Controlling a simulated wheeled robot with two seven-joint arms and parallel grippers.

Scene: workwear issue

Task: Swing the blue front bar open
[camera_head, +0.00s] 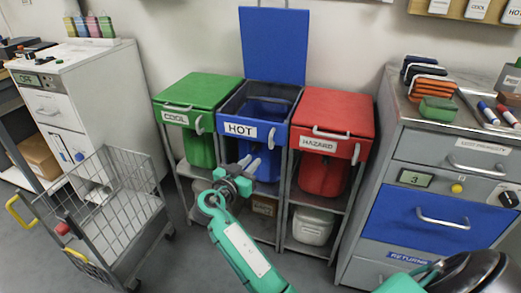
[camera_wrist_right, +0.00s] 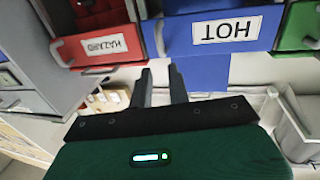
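The blue front bar (camera_head: 240,128), labelled HOT, lies across the front of the blue bin (camera_head: 265,88) between the green and red ones. Its pale handle (camera_head: 271,138) is at its right end. In the right wrist view the bar (camera_wrist_right: 262,30) appears upside down, with the handle (camera_wrist_right: 160,38) at its left end. The blue lid (camera_head: 273,45) stands upright. My right gripper (camera_head: 251,162) is just below and in front of the handle; its fingers (camera_wrist_right: 160,70) are apart with nothing between them, and they do not appear to touch the handle. My left gripper is out of view.
The green COOL bin (camera_head: 198,90) and red HAZARD bin (camera_head: 335,108) flank the blue one closely. A wire cart (camera_head: 105,205) stands at the left. A grey cabinet (camera_head: 380,170) with a blue drawer is at the right. Open floor lies in front of the bin rack.

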